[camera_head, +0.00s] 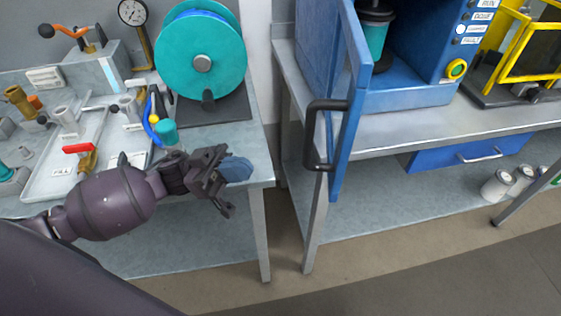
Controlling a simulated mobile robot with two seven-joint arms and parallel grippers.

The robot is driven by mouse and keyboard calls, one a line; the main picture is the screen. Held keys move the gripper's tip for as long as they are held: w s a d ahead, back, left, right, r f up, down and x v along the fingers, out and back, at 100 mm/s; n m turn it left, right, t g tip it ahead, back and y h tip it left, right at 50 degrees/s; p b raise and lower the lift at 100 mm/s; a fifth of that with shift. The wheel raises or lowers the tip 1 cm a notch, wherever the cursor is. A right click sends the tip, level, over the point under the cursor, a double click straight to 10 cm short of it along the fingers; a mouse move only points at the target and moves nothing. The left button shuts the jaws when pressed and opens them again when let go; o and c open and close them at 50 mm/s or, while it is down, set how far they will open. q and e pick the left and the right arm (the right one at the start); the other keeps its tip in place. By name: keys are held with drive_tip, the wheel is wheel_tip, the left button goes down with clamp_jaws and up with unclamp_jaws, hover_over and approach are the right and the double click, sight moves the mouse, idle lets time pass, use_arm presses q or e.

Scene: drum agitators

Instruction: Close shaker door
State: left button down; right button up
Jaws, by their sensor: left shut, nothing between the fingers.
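The blue shaker door (351,98) stands swung open toward me, seen nearly edge-on. Its dark handle (311,135) sticks out on the left face of the door. The blue shaker cabinet (417,92) stands behind and to the right on the bench, with a teal and black container (374,38) inside. My left gripper (221,194) is left of the door and handle, over the front right corner of the left bench. It is shut and empty, apart from the handle. My right gripper is not in the view.
A teal reel (200,58) and a tray (112,161) with valves occupy the left bench (230,142). A gap separates it from the shaker bench (480,117). A yellow frame (521,52) stands far right. White cans (496,185) sit on the lower shelf. The floor in front is clear.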

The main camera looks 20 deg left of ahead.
use_arm(q)
drive_tip(key=x, duration=0.9)
drive_tip(key=shift+d+p, duration=0.3)
drive_tip(key=shift+p, duration=0.15)
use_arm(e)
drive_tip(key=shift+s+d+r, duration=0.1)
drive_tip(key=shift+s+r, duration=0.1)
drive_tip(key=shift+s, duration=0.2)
use_arm(q)
drive_tip(key=shift+r, duration=0.15)
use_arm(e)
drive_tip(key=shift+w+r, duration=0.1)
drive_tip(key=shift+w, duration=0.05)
